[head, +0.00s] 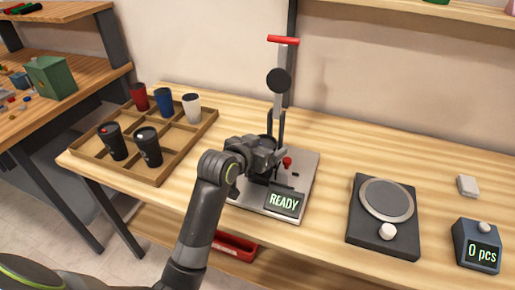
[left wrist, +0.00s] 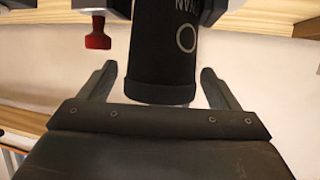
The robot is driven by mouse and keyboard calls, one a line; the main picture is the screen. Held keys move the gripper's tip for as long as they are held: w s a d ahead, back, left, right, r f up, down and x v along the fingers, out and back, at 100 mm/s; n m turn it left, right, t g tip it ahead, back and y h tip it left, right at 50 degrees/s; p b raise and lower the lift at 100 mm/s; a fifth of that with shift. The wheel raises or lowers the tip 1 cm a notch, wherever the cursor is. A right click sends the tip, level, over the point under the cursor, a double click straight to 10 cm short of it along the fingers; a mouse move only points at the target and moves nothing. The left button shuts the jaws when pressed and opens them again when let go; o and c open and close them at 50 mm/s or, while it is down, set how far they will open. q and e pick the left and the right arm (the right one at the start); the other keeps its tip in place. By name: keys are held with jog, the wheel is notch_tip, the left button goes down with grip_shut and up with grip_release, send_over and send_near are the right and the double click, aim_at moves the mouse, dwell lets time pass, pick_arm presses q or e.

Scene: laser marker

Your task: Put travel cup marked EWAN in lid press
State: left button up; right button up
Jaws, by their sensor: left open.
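A black travel cup (left wrist: 163,55) with light lettering, partly readable as "WAN", shows in the left wrist view. It is between the two spread fingers of my left gripper (left wrist: 158,82), with gaps at both sides. In the head view my left gripper (head: 265,158) is at the lid press (head: 279,80), over its grey base plate, and hides most of the cup. The press has a raised red handle (head: 283,40) and a sign reading READY (head: 284,202). Whether the cup is fully seated is hidden. My right gripper is not in view.
A wooden divided tray (head: 158,175) at left holds red, blue, white and two black cups. A scale-like device (head: 384,215) and a counter reading 0 pcs (head: 478,246) stand at right. The table between the press and the scale is clear.

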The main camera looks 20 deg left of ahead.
pick_arm(q)
jog(key=p+v, duration=0.1)
jog(key=v, duration=1.1)
jog(key=shift+s, duration=0.1)
jog(key=s+a+f+n+g+y, duration=0.2)
jog(key=s+a+f+g, duration=0.3)
jog(key=s+f, duration=0.7)
jog(key=s+a+f+n+g+y, duration=0.1)
jog(key=s+a+f+g+y, duration=0.4)
jog(key=s+f, duration=0.7)
notch_tip(320, 180, down, 20)
jog(key=s+a+h+p, duration=0.2)
jog(key=h, duration=0.1)
jog(key=s+d+f+g+p, duration=0.1)
jog(key=s+f, duration=1.3)
jog(key=s, duration=0.1)
jog(key=shift+f+g+p, duration=0.3)
jog(key=shift+g, duration=0.1)
